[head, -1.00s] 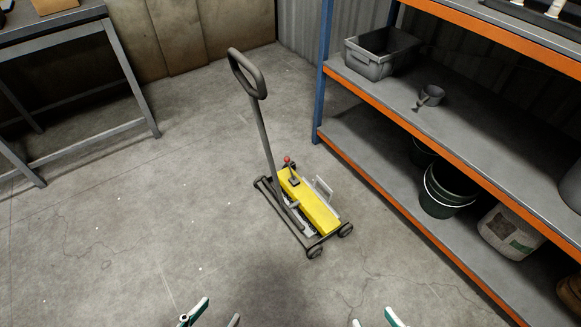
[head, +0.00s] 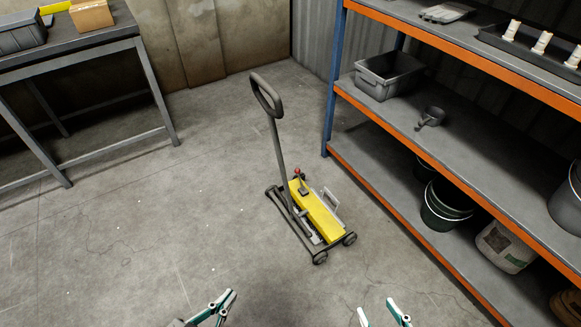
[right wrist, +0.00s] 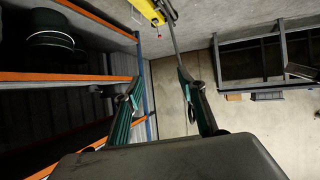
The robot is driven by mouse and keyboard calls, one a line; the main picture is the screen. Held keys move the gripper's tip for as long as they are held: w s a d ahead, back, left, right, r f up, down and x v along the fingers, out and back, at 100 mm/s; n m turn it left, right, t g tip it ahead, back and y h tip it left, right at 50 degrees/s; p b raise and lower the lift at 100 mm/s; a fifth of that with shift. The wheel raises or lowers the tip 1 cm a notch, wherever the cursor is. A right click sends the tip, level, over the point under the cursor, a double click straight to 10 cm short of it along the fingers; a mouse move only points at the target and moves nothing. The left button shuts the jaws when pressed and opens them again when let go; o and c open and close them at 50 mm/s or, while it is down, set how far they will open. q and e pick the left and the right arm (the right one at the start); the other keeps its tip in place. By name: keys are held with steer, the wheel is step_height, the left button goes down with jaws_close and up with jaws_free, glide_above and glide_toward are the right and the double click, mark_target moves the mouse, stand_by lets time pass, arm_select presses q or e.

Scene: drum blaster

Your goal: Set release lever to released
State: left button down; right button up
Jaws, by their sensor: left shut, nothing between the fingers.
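The wheeled device has a yellow body (head: 317,212) on a dark wheeled frame and stands on the concrete floor in the middle of the head view. Its release lever (head: 298,174) has a red knob and stands up at the far end of the body. A tall handle (head: 275,130) with a loop grip rises beside it. The yellow body also shows at the top of the right wrist view (right wrist: 150,10). My left gripper (head: 228,297) is shut and empty, low in the head view. My right gripper (head: 378,311) is open and empty at the bottom edge. Both are apart from the device.
A shelf rack (head: 400,148) with orange edges stands close on the right, holding a grey bin (head: 385,76), a scoop (head: 430,117) and buckets (head: 446,205). A workbench (head: 70,52) stands at the left. The floor around the device is clear.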

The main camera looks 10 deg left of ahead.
arm_select(q)
steer(key=shift+g+y, duration=0.5)
steer(key=shift+g, duration=0.2)
steer(key=shift+s+a+r+p, duration=0.25)
steer(key=shift+s+a+p, duration=0.35)
steer(key=shift+p, duration=1.05)
steer(key=shift+s+a+r+p, duration=0.25)
steer(key=shift+s+a+p, duration=0.3)
steer(key=shift+p, duration=1.15)
steer(key=shift+s+a+r+p, duration=0.25)
steer(key=shift+s+a+p, duration=0.3)
steer(key=shift+p, duration=1.1)
arm_select(e)
steer(key=shift+g+h, duration=0.5)
steer(key=shift+g, duration=0.2)
steer(key=shift+s+d+r, duration=0.25)
steer(key=shift+s+d, duration=0.3)
steer(key=shift+d, duration=0.05)
steer(key=shift+s+d+r, duration=0.3)
steer(key=shift+s+d, duration=0.25)
steer(key=shift+s+d+r, duration=0.25)
steer(key=shift+s+d, duration=0.3)
steer(key=shift+d, duration=0.05)
steer(key=c, duration=0.4)
arm_select(q)
steer(key=shift+w, duration=0.1)
arm_select(e)
steer(key=shift+o, duration=0.2)
